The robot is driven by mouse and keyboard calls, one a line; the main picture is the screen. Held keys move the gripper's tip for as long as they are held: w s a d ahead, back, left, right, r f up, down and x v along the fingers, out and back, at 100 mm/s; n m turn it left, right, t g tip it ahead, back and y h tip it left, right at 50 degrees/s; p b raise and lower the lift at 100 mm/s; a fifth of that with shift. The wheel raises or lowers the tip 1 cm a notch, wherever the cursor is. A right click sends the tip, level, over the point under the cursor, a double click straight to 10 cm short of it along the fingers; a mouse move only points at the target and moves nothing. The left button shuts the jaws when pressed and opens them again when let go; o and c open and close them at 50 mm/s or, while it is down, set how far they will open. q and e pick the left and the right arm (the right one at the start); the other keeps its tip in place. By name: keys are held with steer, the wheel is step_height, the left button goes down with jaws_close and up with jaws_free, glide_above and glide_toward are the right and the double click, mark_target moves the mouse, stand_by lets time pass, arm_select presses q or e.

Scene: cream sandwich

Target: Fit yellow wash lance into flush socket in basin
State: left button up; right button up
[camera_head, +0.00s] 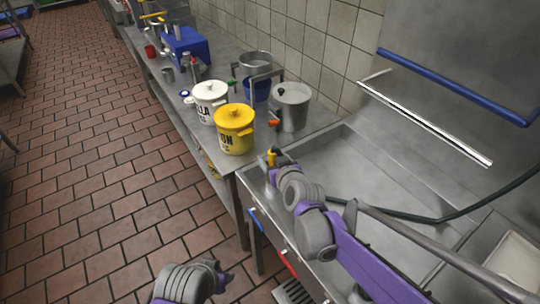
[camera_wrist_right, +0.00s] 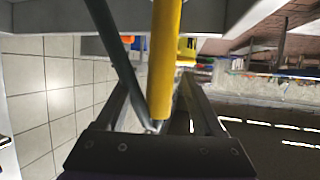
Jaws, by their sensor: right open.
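The yellow wash lance (camera_wrist_right: 165,60) runs between the two spread fingers of my right gripper (camera_wrist_right: 160,85) in the right wrist view. The fingers stand apart on either side of it, and the gripper is open. In the head view, a short yellow piece of it (camera_head: 272,157) shows just beyond my right wrist, over the left edge of the steel basin (camera_head: 345,150). I cannot make out the flush socket. My left gripper (camera_head: 224,280) shows only partly at the bottom of the head view; its jaws are unclear.
A yellow lidded pot (camera_head: 233,138), a white lidded pot (camera_head: 208,110) and a steel pot (camera_head: 291,112) stand on the counter beyond the basin. A dark hose (camera_head: 475,205) crosses the basin. A blue bar (camera_head: 450,85) is on the wall at right. Tiled floor at left is clear.

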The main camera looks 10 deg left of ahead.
steer(key=v, duration=0.8)
steer(key=shift+s+d+r, duration=0.1)
steer(key=s+d+f+m+g+h+p, duration=0.1)
steer(key=s+d+m+g+h+p, duration=0.1)
steer(key=s+d, duration=0.5)
steer(key=s+d+f+m+g+h+p, duration=0.1)
steer(key=s+d+m+g+h+p, duration=0.1)
steer(key=s+d, duration=0.6)
steer(key=s+d+f+m+g+h+p, duration=0.1)
steer(key=s+d+m+g+h+p, duration=0.1)
steer(key=s+d, duration=0.6)
steer(key=shift+s+d+f+h+p, duration=0.1)
steer(key=shift+d+h+p, duration=0.1)
steer(key=shift+d+p, duration=0.25)
steer(key=shift+s+d+f+h+p, duration=0.1)
steer(key=shift+d+f+h+p, duration=0.1)
steer(key=shift+d+p, duration=0.25)
steer(key=shift+r, duration=0.1)
